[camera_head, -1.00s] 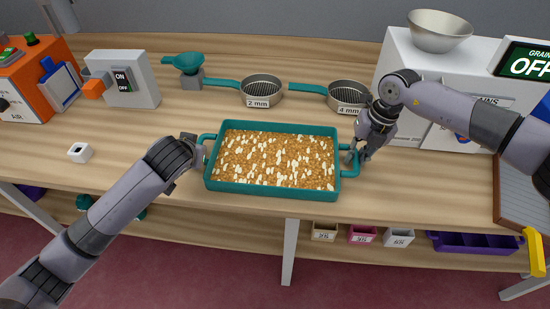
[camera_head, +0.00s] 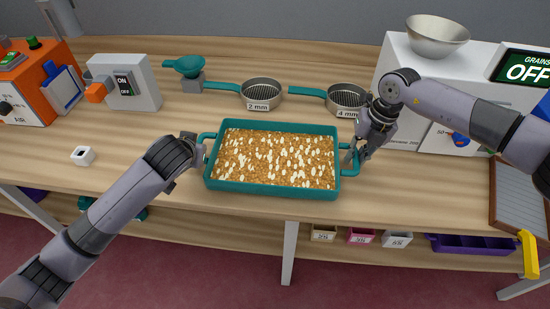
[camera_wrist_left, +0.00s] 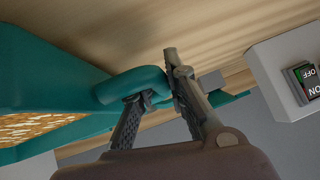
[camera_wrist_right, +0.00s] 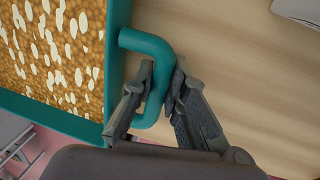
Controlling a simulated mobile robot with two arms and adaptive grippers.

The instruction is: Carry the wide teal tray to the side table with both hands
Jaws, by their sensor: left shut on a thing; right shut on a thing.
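The wide teal tray (camera_head: 270,190) is at the front middle of the wooden workbench, full of golden grains with pale pieces. It looks level; I cannot tell whether it touches the bench. My left gripper (camera_head: 203,153) is at its left handle. In the left wrist view my left gripper (camera_wrist_left: 153,88) has its fingers on either side of the teal handle (camera_wrist_left: 125,88). My right gripper (camera_head: 354,157) is at the right handle. In the right wrist view my right gripper (camera_wrist_right: 158,88) is shut around the right handle (camera_wrist_right: 150,45). No side table is clearly identifiable.
Behind the tray lie the 2 mm sieve (camera_head: 262,95) and the 4 mm sieve (camera_head: 346,100). A white cabinet with a metal bowl (camera_head: 437,35) stands back right. Small bins (camera_head: 360,236) and a purple tray (camera_head: 475,244) are on the lower shelf.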

